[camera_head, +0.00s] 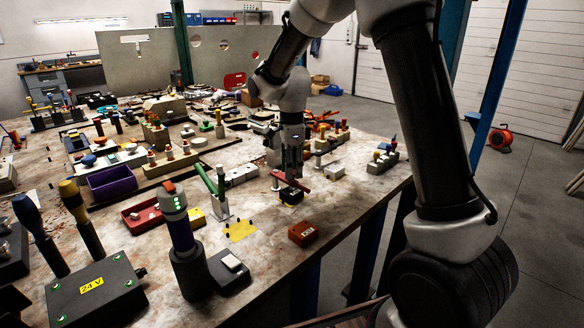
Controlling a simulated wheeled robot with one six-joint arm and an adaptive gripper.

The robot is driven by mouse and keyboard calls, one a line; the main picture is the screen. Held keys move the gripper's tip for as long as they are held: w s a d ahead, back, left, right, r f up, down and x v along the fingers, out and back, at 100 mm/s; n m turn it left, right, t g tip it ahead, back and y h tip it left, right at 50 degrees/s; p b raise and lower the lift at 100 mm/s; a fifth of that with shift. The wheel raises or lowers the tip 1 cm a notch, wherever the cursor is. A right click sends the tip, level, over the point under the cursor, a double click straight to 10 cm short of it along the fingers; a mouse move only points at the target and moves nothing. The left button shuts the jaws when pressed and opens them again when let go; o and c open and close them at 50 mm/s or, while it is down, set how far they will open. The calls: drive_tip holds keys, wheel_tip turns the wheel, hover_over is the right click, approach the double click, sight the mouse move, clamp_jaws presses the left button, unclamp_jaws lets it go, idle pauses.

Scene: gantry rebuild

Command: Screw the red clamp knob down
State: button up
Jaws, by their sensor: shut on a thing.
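My gripper (292,175) points straight down near the right front part of the workbench, its fingers closed at a red bar-like piece (302,188), which appears to be the red clamp knob. The fingers hide its middle, so its exact shape and the thread below it cannot be made out. Directly beneath is a small black block with a yellow front (291,198), standing on the bench top. Whether the knob touches this block cannot be told from here.
A grey block (241,175) and a white block (334,171) flank the gripper. A dark purple-banded post (181,235) rises in the foreground. The bench's right front edge is close.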

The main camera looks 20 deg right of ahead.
drive_tip(key=shift+w+a+r, duration=0.1)
drive_tip(key=shift+w+r, duration=0.15)
drive_tip(key=o, duration=0.9)
drive_tip(key=shift+o, duration=0.3)
drive_tip(key=shift+s+f, duration=0.1)
drive_tip(key=shift+f, duration=0.05)
wheel_tip(320, 180, up, 12)
